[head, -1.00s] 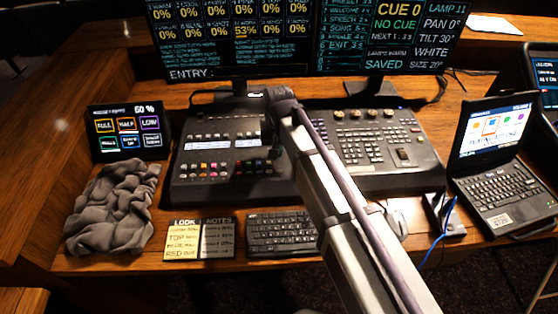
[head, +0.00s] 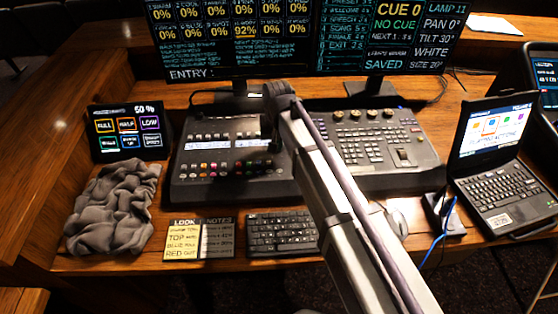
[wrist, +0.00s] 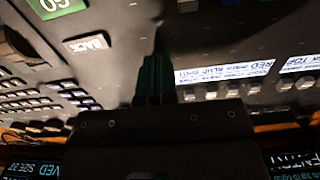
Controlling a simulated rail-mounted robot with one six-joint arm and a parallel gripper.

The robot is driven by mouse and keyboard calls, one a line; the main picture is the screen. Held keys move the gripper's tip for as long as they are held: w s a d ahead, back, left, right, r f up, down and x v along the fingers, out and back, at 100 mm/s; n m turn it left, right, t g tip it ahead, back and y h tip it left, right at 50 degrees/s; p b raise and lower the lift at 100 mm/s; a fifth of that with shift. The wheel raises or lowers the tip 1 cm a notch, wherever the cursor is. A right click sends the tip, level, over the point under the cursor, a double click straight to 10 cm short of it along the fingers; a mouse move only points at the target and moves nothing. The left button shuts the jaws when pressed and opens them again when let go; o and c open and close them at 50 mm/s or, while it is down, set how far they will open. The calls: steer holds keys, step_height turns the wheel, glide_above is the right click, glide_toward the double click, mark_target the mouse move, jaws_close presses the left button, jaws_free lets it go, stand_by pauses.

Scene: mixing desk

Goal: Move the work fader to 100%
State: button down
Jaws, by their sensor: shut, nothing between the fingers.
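The mixing desk's left section (head: 215,192) lies beneath the screens. My gripper (head: 274,143) is shut and empty, low over the right edge of this section, partly hidden by my arm in the head view. In the wrist view my dark green fingertips (wrist: 155,78) are together, close to the panel beside the lit label strips (wrist: 225,74). The work fader cannot be told apart; my gripper and arm cover that area. The screen's level tiles show 92% (head: 245,31) in one lower-row tile and 0% in the others I can read; its small label is hard to read.
The desk's right section (head: 375,150) has knobs and keys. A keyboard (head: 282,234), note cards (head: 198,240), grey cloth (head: 112,208), small touch panel (head: 128,130) and laptop (head: 505,165) surround it. A green button (wrist: 57,6) and a BACK key (wrist: 86,43) show in the wrist view.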

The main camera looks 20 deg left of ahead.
steer(key=shift+w+a, duration=0.15)
steer(key=shift+w, duration=0.15)
steer(key=shift+r+p, duration=0.55)
steer(key=shift+p, duration=0.05)
step_height(320, 180, up, 4)
steer(key=p, duration=0.4)
steer(key=shift+f, duration=0.1)
step_height(320, 180, up, 5)
steer(key=p, duration=0.5)
steer(key=s+d+r+p, duration=0.2)
steer(key=s+d, duration=0.4)
steer(key=s, duration=0.4)
